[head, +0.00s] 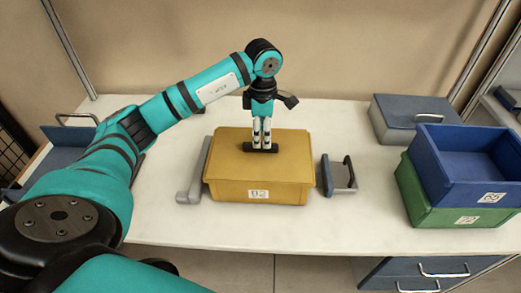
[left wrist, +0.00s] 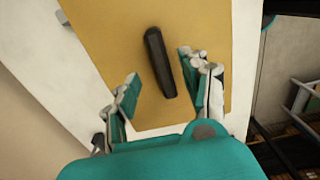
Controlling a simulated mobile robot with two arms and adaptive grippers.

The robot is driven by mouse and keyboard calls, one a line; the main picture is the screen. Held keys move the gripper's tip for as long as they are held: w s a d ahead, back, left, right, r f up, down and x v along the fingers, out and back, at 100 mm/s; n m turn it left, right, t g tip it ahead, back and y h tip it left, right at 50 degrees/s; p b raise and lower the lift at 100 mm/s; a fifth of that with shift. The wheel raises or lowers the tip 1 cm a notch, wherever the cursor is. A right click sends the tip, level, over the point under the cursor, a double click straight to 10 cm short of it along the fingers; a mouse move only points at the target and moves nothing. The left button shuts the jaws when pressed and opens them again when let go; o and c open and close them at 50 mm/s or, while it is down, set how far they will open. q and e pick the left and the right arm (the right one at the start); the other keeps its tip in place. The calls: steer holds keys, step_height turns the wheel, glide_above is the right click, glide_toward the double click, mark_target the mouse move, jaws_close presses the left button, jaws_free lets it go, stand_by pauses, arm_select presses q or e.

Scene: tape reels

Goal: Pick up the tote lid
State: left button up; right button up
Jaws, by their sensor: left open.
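The tote lid (head: 230,155) is a flat yellow top on a yellow tote (head: 285,193) with a white label on its front, standing on the white table. A black bar handle (head: 261,150) sits at the middle of the lid. My left gripper (head: 262,141) points down over the handle, its fingertips close to it. In the left wrist view, the lid (left wrist: 205,22) fills the middle, and the dark handle (left wrist: 158,62) lies between the spread fingers of the left gripper (left wrist: 159,66), with gaps on both sides. The left gripper is open and empty. My right gripper is not in view.
A grey bar-like object (head: 190,182) lies left of the tote, and a small grey piece with a dark handle (head: 338,176) stands right. A blue bin (head: 460,185) sits on a green bin (head: 430,206) at the right. A grey-blue box (head: 400,125) is behind them.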

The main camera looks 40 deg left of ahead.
mark_target(260, 150)
arm_select(q)
step_height(260, 150, down, 4)
steer(key=shift+s+d+r+p, duration=0.15)
steer(key=shift+r+p, duration=0.1)
steer(key=shift+p, duration=0.45)
steer(key=shift+f, duration=0.3)
jaws_close()
